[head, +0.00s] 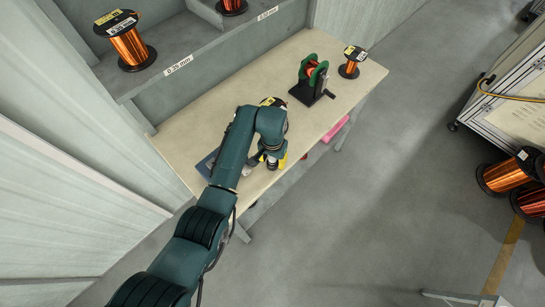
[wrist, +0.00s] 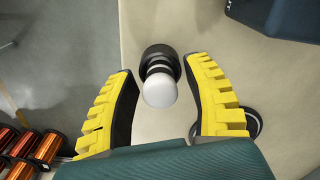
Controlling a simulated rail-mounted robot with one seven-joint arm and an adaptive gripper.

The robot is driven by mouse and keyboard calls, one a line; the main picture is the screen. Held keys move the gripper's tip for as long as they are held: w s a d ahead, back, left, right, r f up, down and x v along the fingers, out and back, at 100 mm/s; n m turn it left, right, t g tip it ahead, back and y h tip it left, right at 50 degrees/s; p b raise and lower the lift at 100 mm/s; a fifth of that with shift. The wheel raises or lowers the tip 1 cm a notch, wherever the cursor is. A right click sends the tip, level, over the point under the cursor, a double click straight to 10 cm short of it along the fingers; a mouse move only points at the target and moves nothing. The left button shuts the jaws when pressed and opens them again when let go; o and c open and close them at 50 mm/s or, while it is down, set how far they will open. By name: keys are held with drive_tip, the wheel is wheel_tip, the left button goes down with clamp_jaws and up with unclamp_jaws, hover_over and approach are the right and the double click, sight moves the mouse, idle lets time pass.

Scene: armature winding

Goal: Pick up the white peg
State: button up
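The white peg (wrist: 159,91) shows in the wrist view as a rounded white head in front of a round black part (wrist: 158,58). I cannot tell whether the two are joined. My gripper (wrist: 160,68) is open, with one yellow-padded finger on each side of the peg and visible gaps between. In the head view my gripper (head: 276,163) is low over the near edge of the table (head: 330,105). My arm mostly hides that spot, so I cannot make out the peg there.
A green winding stand (head: 312,80) with copper wire and a small copper spool (head: 351,62) stand farther along the table. A shelf (head: 180,60) with spools runs behind. In the wrist view, a dark ring-shaped thing (wrist: 252,122) lies beside the right finger, partly hidden.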

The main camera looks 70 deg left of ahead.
clamp_jaws()
